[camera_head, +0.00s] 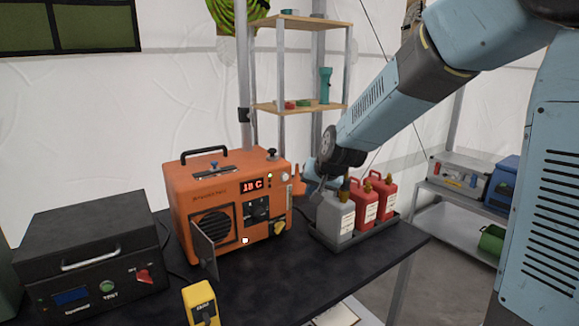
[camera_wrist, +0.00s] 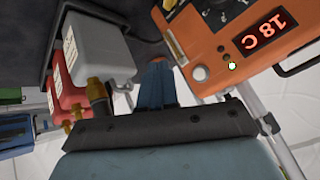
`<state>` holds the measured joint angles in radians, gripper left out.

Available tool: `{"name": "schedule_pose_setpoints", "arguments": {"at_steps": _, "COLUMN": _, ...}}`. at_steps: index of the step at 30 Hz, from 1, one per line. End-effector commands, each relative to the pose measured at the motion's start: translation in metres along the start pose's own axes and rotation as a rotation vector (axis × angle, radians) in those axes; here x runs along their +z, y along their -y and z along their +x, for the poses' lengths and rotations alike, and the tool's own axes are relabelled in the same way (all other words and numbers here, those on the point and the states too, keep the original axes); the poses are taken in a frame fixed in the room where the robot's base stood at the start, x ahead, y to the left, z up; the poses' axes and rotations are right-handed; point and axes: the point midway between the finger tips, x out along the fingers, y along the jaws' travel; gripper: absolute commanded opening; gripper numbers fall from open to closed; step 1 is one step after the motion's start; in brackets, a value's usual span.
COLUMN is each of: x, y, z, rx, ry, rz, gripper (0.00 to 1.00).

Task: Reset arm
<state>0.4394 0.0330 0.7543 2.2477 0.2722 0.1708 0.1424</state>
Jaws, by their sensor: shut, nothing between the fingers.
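My arm reaches in from the upper right in the head view. My gripper (camera_head: 316,190) points down between the orange heater unit (camera_head: 228,205) and the bottles, partly hidden beside the grey one. In the wrist view my gripper (camera_wrist: 157,72) shows as narrow blue fingers, shut and empty. The orange unit (camera_wrist: 225,40), with a lit "18 C" display, is right of the fingers there. The grey bottle (camera_wrist: 100,45) is to their left. I cannot tell whether the fingers touch either one.
A dark tray (camera_head: 345,245) holds the grey bottle (camera_head: 334,219) and two red bottles (camera_head: 377,195) near the table's right edge. The heater's small front door (camera_head: 206,250) stands open. A black case (camera_head: 90,260), yellow device (camera_head: 201,303) and back shelf (camera_head: 297,107) surround it.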

Motion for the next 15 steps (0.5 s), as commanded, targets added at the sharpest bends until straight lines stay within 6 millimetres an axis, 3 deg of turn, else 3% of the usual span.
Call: {"name": "schedule_pose_setpoints", "arguments": {"at_steps": 15, "x": 0.052, "y": -0.062, "z": -0.145, "rx": 0.23, "ry": 0.062, "rz": -0.158, "gripper": 0.0}}
